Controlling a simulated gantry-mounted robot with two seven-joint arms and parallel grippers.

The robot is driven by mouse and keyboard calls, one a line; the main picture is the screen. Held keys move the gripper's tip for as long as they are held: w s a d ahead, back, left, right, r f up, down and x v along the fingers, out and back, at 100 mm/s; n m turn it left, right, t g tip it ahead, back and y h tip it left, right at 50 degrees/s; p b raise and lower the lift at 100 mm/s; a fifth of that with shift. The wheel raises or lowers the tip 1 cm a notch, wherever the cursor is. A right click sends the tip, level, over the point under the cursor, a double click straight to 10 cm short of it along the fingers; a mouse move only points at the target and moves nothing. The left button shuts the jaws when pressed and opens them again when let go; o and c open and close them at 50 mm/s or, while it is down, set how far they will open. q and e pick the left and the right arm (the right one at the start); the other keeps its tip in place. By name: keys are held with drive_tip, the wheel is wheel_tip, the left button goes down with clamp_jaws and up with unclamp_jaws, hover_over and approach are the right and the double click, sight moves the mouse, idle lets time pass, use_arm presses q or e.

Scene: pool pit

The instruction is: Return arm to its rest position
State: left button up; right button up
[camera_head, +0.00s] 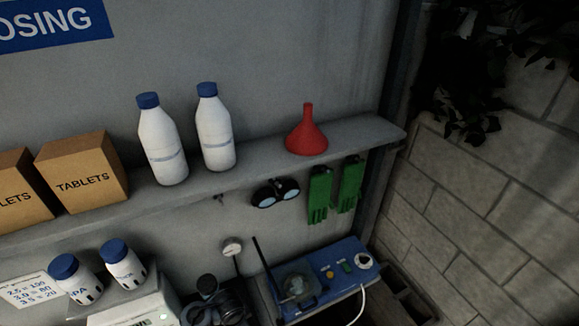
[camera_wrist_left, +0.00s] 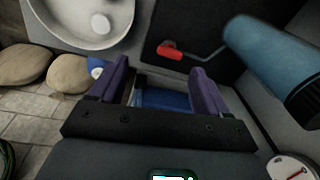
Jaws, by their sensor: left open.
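My left gripper (camera_wrist_left: 162,90) shows in the left wrist view, with its two purple fingers spread apart and nothing between them. Through the gap I see a blue surface beyond the fingers, and I cannot tell what it belongs to. Neither gripper shows in the head view. My right gripper is in no view.
The head view shows a shelf (camera_head: 259,162) with white bottles (camera_head: 214,133), a red funnel (camera_head: 306,136) and boxes (camera_head: 82,172). Below are goggles (camera_head: 275,193), green gloves (camera_head: 320,194) and a blue device (camera_head: 315,279). The wrist view shows a blue cylinder (camera_wrist_left: 265,50) and a red-handled lever (camera_wrist_left: 170,50).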

use_arm(q)
drive_tip(key=s+a+r+n, duration=0.1)
drive_tip(key=s+r+n, duration=0.2)
drive_tip(key=s, duration=0.5)
drive_tip(key=s+a+r+n+t, duration=0.1)
drive_tip(key=s+a+r+n, duration=0.1)
drive_tip(key=s+r, duration=0.4)
drive_tip(key=s+a+r+n+t, duration=0.1)
drive_tip(key=s+a+r+n, duration=0.1)
drive_tip(key=s, duration=0.8)
wheel_tip(320, 180, up, 3)
drive_tip(key=shift+a+f+n, duration=0.1)
drive_tip(key=shift+a+n, duration=0.15)
drive_tip(key=shift+n, duration=0.55)
drive_tip(key=shift+s, duration=0.1)
